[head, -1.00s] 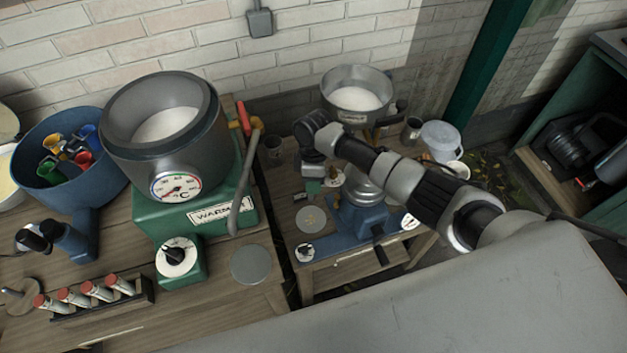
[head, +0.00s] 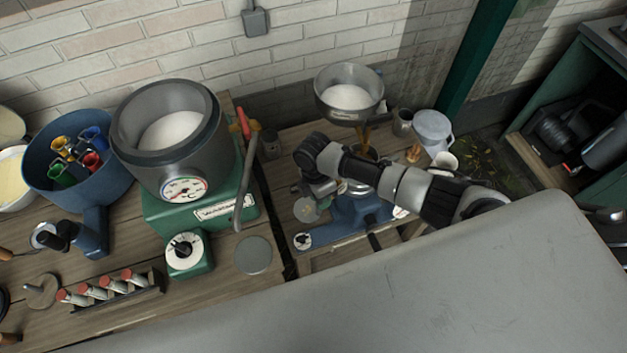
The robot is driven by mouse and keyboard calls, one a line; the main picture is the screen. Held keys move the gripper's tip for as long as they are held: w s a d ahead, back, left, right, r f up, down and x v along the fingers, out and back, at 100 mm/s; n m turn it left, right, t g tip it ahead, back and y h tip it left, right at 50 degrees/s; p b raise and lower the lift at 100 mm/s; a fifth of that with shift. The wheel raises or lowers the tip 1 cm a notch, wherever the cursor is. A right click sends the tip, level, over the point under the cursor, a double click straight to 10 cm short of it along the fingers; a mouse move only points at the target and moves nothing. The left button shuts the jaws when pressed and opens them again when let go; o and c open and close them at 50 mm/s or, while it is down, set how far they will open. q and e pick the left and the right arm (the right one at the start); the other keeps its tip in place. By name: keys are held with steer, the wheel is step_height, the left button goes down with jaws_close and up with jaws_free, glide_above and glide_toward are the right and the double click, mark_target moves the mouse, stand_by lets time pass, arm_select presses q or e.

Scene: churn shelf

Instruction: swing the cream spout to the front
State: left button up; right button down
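The cream separator stands on the low wooden table. Its metal bowl (head: 349,112) holds white liquid, and its blue body (head: 352,216) is partly covered by my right arm. A brass-coloured part (head: 364,137) shows just below the bowl. I cannot make out the cream spout clearly; the arm hides much of the separator's middle. My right gripper (head: 318,192) is low at the left side of the separator, above a round disc (head: 306,209). Its fingers are too small and covered to tell open or shut, or whether they touch anything. My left gripper is out of view.
A green warmer (head: 225,212) with a large grey pot (head: 165,165) stands on the left bench. A blue pot (head: 50,190) with coloured items and a rack of vials (head: 130,290) are farther left. A pale jug (head: 433,128) stands right of the separator.

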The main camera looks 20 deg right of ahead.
steer(key=shift+s+d+n+h+p, duration=0.15)
steer(key=shift+s+d+n+p, duration=0.3)
steer(key=shift+s+n, duration=0.25)
steer(key=shift+s+d+n+h+p, duration=0.1)
steer(key=shift+s+d+n+p, duration=0.35)
steer(key=shift+s+n, duration=0.25)
steer(key=shift+s+d+n+h+p, duration=0.15)
steer(key=shift+s+d+n+p, duration=0.25)
steer(key=shift+s+n, duration=0.3)
steer(key=c, duration=1)
jaws_free()
steer(key=shift+s+d, duration=0.1)
steer(key=v, duration=0.5)
steer(key=b+v, duration=0.1)
steer(key=v, duration=0.5)
steer(key=shift+s, duration=0.25)
